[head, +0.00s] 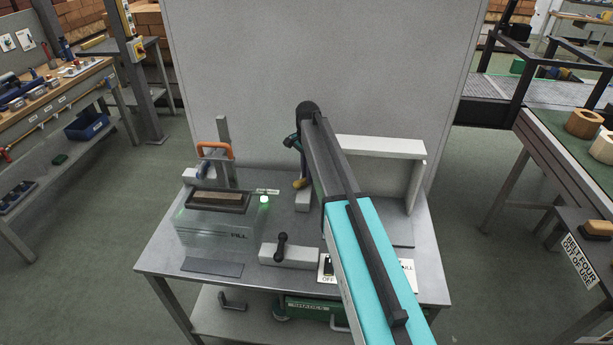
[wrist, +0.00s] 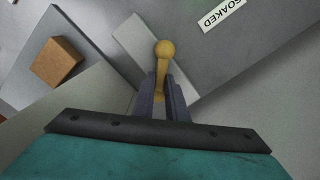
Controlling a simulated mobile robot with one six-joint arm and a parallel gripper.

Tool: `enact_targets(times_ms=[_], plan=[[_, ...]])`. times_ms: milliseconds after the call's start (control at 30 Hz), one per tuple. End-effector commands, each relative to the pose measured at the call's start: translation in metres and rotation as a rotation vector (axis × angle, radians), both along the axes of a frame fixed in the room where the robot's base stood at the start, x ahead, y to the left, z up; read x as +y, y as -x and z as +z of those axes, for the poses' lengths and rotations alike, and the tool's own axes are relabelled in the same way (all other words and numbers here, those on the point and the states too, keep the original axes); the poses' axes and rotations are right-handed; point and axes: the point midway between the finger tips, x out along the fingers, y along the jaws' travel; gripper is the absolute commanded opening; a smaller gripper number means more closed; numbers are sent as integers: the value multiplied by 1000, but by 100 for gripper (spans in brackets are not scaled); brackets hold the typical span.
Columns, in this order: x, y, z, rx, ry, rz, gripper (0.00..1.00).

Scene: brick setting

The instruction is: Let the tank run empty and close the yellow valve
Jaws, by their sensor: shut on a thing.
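The yellow valve handle (wrist: 164,50) stands up between the fingers of my gripper (wrist: 163,95) in the wrist view, and the fingers are shut on it. In the head view the yellow valve (head: 299,184) shows on a pale block near the middle of the metal table, under my arm. The fingers are mostly hidden there. The clear tank (head: 203,232), marked FILL, stands at the table's left. A dark-framed wooden piece (head: 205,198) is at its top. I cannot tell the water level.
A black-handled valve (head: 281,246) sits on a pale block in front. An orange handle (head: 215,150) stands behind the tank.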

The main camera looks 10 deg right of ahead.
Motion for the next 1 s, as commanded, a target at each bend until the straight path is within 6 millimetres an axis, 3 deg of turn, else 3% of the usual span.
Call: enact_targets(times_ms=[600, 1000], plan=[[0, 4, 1, -2, -2, -555, 0], [0, 6, 1, -2, -2, -742, 0]])
